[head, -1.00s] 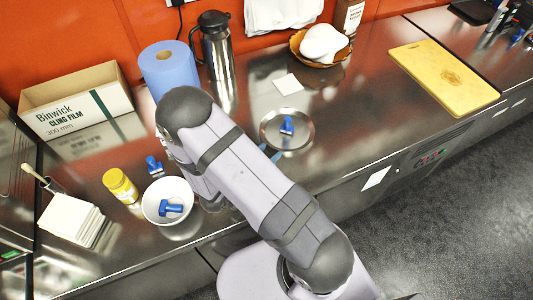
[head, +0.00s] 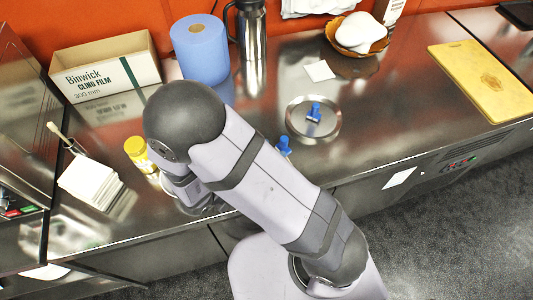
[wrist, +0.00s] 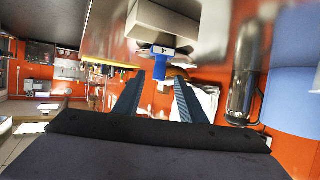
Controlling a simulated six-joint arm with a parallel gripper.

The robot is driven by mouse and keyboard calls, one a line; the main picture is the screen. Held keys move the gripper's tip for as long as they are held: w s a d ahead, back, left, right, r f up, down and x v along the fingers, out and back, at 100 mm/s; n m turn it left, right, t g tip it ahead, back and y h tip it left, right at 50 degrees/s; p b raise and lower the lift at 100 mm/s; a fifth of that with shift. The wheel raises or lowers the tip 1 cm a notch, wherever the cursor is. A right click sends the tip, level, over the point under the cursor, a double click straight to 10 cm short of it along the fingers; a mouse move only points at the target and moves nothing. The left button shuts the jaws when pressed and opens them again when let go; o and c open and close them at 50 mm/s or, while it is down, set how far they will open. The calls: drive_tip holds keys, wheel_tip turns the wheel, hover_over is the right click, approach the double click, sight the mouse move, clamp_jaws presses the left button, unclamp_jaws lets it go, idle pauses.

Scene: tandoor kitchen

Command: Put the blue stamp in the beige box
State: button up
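The beige box (head: 108,70), marked cling film, stands open-topped at the back left of the counter in the head view. One blue stamp (head: 314,112) stands on a round metal plate (head: 331,130); another blue stamp (head: 283,146) shows at the right edge of my arm. My gripper is hidden behind my arm in the head view. In the wrist view my gripper (wrist: 160,78) is open, its dark fingers apart. A blue stamp (wrist: 162,52) is framed between and beyond the fingertips; I cannot tell which stamp it is.
A yellow-lidded jar (head: 140,152) and a white stack (head: 92,183) are at the left. A blue roll (head: 200,50) and steel flask (head: 252,32) stand at the back. A basket (head: 360,46) and yellow board (head: 482,80) are at the right. The counter between plate and board is clear.

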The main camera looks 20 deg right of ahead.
drive_tip(key=shift+s+a+r, duration=0.15)
drive_tip(key=shift+s+a, duration=0.1)
drive_tip(key=shift+a, duration=0.1)
drive_tip(key=w+a+y, duration=0.1)
drive_tip(key=w+y, duration=0.1)
drive_tip(key=w+a+f+n+y, duration=0.1)
drive_tip(key=w+a+y, duration=0.1)
drive_tip(key=w+a+f+y, duration=0.1)
drive_tip(key=w, duration=0.1)
drive_tip(key=shift+w+a+n+t+y, duration=0.3)
drive_tip(key=shift+w+t+y, duration=0.05)
drive_tip(key=shift+t+y, duration=0.05)
drive_tip(key=shift+w+a+n+y, duration=0.6)
drive_tip(key=shift+w+a+y, duration=0.2)
drive_tip(key=shift+a+y, duration=0.35)
drive_tip(key=s+r+n+g+y, duration=0.35)
drive_tip(key=s+n+y, duration=0.25)
drive_tip(key=s, duration=0.2)
drive_tip(key=s+d+r+n+g+h, duration=0.1)
drive_tip(key=s+d+g, duration=0.3)
drive_tip(key=s+d, duration=0.4)
drive_tip(key=shift+s+d+n+h, duration=0.25)
drive_tip(key=shift+s+n+h, duration=0.55)
drive_tip(key=shift+n, duration=0.1)
drive_tip(key=shift+r+g, duration=0.1)
drive_tip(key=shift+g, duration=0.15)
